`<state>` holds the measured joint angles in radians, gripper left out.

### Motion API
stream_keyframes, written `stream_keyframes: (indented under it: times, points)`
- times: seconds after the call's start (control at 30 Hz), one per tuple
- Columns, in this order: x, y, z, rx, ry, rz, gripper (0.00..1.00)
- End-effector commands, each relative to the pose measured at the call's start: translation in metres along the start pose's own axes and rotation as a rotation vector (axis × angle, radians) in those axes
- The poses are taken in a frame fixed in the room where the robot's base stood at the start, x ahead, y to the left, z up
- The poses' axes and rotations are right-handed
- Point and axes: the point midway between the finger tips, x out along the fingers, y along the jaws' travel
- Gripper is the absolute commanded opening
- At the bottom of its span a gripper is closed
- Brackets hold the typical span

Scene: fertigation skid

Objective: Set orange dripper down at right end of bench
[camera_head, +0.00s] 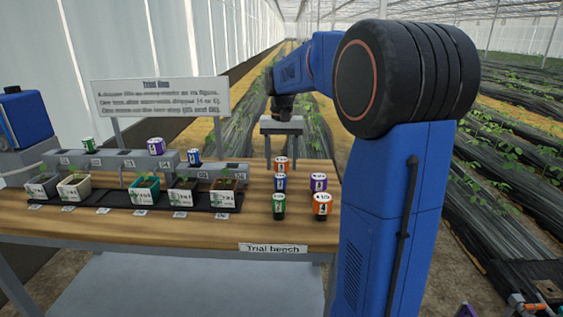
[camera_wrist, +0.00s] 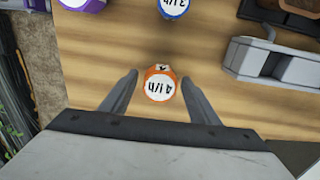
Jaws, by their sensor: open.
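My gripper (camera_head: 283,154) is open and points down at the back right of the trial bench (camera_head: 180,228). In the wrist view an orange dripper (camera_wrist: 159,84) marked 4 l/h stands upright on the wood between the open fingers (camera_wrist: 160,92), with gaps on both sides. In the head view this orange dripper (camera_head: 281,164) is at the back of the right-hand group. A second orange dripper (camera_head: 322,205) stands at the front right of that group.
A blue dripper (camera_head: 280,182), a purple dripper (camera_head: 319,182) and a green dripper (camera_head: 278,204) stand close by. To the left are potted seedlings in a black tray (camera_head: 120,199) and grey stepped holders (camera_head: 230,174). My arm hides part of the bench's right side.

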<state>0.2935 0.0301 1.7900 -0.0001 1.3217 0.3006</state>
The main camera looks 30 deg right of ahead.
Motion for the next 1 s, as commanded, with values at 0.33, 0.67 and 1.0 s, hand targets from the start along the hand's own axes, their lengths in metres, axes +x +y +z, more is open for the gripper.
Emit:
stream_keyframes:
  times: [0.33, 0.67, 1.0]
  points:
    - [-0.048, 0.000, -0.001, 0.000, 0.004, -0.001, 0.56]
    - [-0.104, 0.000, 0.000, 0.000, 0.002, -0.001, 0.56]
    - [-0.122, 0.000, 0.000, 0.000, 0.001, 0.000, 0.56]
